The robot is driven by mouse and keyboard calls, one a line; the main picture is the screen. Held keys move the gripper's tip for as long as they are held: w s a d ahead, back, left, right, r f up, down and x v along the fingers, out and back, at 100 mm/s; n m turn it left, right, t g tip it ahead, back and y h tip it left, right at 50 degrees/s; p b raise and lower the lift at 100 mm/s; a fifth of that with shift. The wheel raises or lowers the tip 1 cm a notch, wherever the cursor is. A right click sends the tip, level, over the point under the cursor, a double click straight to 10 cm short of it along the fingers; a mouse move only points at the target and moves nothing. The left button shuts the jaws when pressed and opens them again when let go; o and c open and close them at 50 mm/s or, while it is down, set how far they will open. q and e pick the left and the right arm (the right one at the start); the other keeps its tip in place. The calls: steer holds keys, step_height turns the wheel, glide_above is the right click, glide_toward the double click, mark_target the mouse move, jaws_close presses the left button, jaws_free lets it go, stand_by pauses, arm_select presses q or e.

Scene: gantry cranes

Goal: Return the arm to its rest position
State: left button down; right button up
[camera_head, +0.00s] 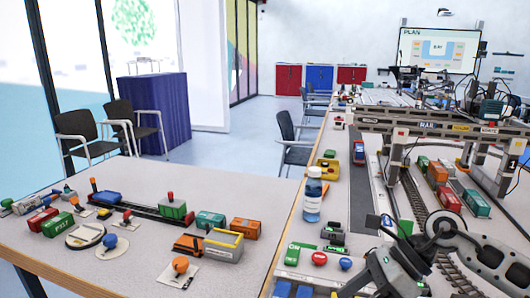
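My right arm comes in from the lower right corner. Its dark gripper (372,276) is over the front of the right-hand table, close to the control panel with the green ON button (293,254), a red button (319,259) and a blue button (345,264). The fingertips are dark and small against the table, so I cannot tell whether they are open or shut. I see nothing clearly held. My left gripper is not in view.
A clear bottle (313,195) with a white cap stands left of the gripper. A grey gantry crane (440,127) spans rails and coloured containers (448,199) behind the arm. The left table (140,262) carries model trucks, levers and blocks; its front is partly clear.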

steer(key=s+a+r+m+t+y+b, duration=0.25)
steer(key=a+m+t+y, duration=0.85)
steer(key=m, duration=0.7)
steer(key=s+d+f+m+t+h, duration=0.1)
steer(key=d+f+m+t+h, duration=0.2)
steer(key=f+m+h, duration=0.6)
steer(key=d+f+m+t+h, duration=0.3)
steer(key=m+h, duration=0.2)
steer(key=m, duration=0.8)
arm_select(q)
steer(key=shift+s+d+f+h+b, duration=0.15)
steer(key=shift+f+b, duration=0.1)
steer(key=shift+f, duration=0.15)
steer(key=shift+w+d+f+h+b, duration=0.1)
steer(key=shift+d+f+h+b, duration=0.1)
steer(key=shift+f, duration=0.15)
arm_select(e)
steer(key=s+d+f+m+g+h, duration=0.3)
steer(key=s+f+m+g, duration=0.2)
steer(key=s+f+m, duration=0.3)
step_height(320, 180, down, 4)
steer(key=shift+s+r+g, duration=0.1)
steer(key=shift+s+g, duration=0.3)
steer(key=shift+s, duration=0.65)
